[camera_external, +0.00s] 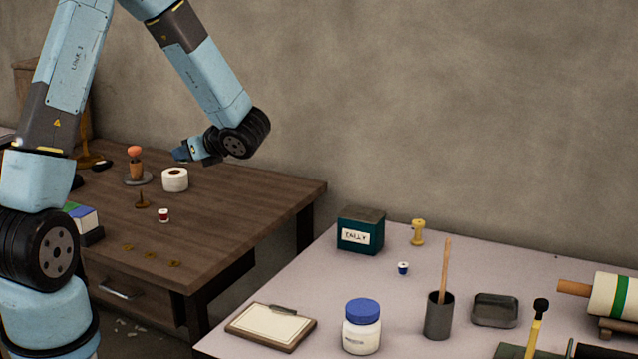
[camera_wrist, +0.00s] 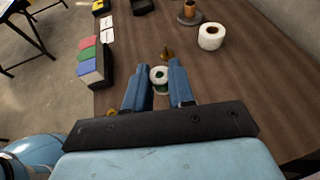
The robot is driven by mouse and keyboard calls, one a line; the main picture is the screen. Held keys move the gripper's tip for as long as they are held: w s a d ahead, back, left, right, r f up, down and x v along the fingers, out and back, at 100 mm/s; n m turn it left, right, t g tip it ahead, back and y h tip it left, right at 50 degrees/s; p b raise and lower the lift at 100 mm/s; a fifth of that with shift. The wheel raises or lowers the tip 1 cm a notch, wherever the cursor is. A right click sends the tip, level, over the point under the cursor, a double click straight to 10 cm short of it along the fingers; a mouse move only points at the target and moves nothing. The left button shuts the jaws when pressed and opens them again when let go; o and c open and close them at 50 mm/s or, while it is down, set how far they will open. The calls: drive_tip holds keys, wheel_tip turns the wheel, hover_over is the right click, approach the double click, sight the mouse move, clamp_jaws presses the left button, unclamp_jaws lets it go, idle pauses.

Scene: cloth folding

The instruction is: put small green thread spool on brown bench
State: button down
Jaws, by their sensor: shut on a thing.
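My gripper (camera_wrist: 157,80) is shut on the small green thread spool (camera_wrist: 160,75), which shows between the two blue fingers in the wrist view with a pale round end and green thread. In the external view my gripper (camera_external: 182,153) is at the left end of the raised wrist, above the far part of the brown bench (camera_external: 245,190); the spool cannot be made out there. The bench's wooden top also fills much of the wrist view (camera_wrist: 235,85) beneath the spool.
On the brown bench stand a white roll (camera_external: 175,180), a red spool (camera_external: 164,215), a small brown knobbed piece (camera_external: 142,199), an orange-topped stamp (camera_external: 135,165) and several brass bits near the front edge. The pale table (camera_external: 300,290) holds other items. The bench's right part is clear.

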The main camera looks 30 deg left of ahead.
drive_tip(key=shift+w+a+r+m, duration=0.15)
drive_tip(key=shift+a+r+m, duration=0.15)
drive_tip(key=shift+a+r, duration=0.7)
hover_over(189, 228)
wheel_tip(189, 228, down, 11)
drive_tip(key=shift+f, duration=3.85)
drive_tip(key=c, duration=1)
unclamp_jaws()
drive_tip(key=shift+o, duration=0.2)
drive_tip(key=shift+t, duration=0.3)
